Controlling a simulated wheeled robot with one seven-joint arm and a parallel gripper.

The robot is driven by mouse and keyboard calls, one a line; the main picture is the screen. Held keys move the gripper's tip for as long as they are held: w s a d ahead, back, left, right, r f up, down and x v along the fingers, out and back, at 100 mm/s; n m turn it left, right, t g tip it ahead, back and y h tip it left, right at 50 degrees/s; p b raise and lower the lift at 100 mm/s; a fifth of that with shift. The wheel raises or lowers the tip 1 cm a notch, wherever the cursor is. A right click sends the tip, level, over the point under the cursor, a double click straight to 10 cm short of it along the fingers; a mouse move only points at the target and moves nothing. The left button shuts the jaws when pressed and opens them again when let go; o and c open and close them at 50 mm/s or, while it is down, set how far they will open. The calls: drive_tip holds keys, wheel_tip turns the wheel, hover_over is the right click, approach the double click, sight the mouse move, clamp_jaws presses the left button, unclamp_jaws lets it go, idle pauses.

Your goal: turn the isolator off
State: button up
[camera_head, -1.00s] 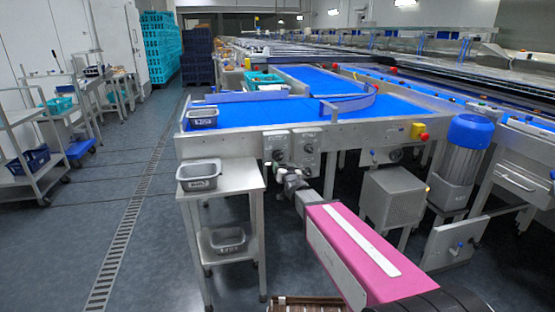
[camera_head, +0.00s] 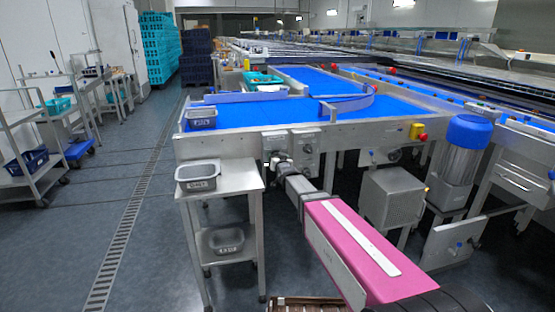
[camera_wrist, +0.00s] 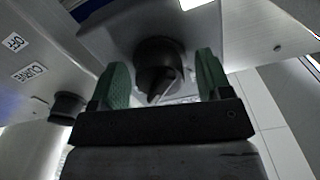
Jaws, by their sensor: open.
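Two grey switch boxes with dark rotary knobs sit on the conveyor's front side, a left box (camera_head: 276,143) and a right box (camera_head: 306,142). My gripper (camera_head: 281,164) is at the left box and hides part of it. In the wrist view my gripper (camera_wrist: 160,80) is open, with one green finger on each side of a dark rotary knob (camera_wrist: 158,62). The knob's pale pointer mark lies between the fingers. I cannot tell whether the fingers touch it. A second dark knob (camera_wrist: 68,107) is to the left, near labels reading OFF (camera_wrist: 14,42) and CURVE (camera_wrist: 29,73).
A steel stand (camera_head: 238,180) with grey tubs is left of my arm. The blue conveyor belt (camera_head: 280,112) is above the boxes. A red and yellow stop button (camera_head: 418,132) and a blue-topped motor (camera_head: 470,130) are to the right.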

drive_tip(key=c, duration=0.9)
drive_tip(key=shift+n, duration=0.3)
drive_tip(key=n, duration=0.3)
drive_tip(key=shift+n, duration=0.4)
drive_tip(key=n, duration=0.4)
drive_tip(key=shift+n, duration=0.3)
drive_tip(key=n, duration=0.8)
drive_tip(key=shift+n, duration=0.6)
